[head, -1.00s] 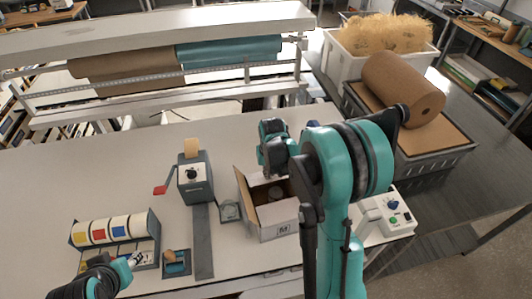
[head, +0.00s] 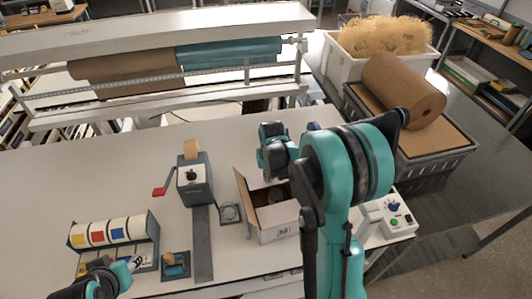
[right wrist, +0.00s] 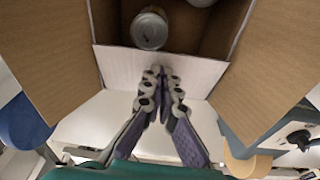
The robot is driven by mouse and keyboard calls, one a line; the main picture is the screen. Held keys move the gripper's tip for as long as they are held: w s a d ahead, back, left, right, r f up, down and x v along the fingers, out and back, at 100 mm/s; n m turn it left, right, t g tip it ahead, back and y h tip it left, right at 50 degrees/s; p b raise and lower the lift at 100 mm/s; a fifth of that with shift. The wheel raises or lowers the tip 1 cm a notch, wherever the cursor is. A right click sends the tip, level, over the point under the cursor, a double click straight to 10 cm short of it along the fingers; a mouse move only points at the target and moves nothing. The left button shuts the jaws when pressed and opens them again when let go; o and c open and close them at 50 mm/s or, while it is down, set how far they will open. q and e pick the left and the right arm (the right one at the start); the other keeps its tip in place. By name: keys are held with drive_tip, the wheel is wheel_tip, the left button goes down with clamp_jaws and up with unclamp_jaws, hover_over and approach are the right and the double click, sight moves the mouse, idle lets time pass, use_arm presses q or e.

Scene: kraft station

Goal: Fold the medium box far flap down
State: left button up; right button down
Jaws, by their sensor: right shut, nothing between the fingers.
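The medium box (head: 277,234) is an open brown carton with a white outside on the table, partly behind my right arm. In the right wrist view a can (right wrist: 149,29) is inside it. The far flap (right wrist: 115,66) shows its white side along the box edge. Two brown side flaps (right wrist: 45,60) (right wrist: 275,70) spread outward. My right gripper (right wrist: 162,72) is shut and empty, its fingertips in front of the far flap; I cannot tell if they touch it. In the head view it is mostly hidden at the box's far side. My left gripper (head: 118,274) is at the lower left, its fingers unclear.
A grey tape dispenser (head: 193,180) with a red handle stands left of the box. A label dispenser (head: 115,232) is farther left. A control box with buttons (head: 397,222) is at the right. The table's left back part is clear.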

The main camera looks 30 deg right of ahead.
drive_tip(key=shift+f+b, duration=0.35)
drive_tip(key=shift+f, duration=0.1)
idle(0.4)
wheel_tip(320, 180, up, 9)
drive_tip(key=p, duration=0.5)
drive_tip(key=shift+p, duration=0.35)
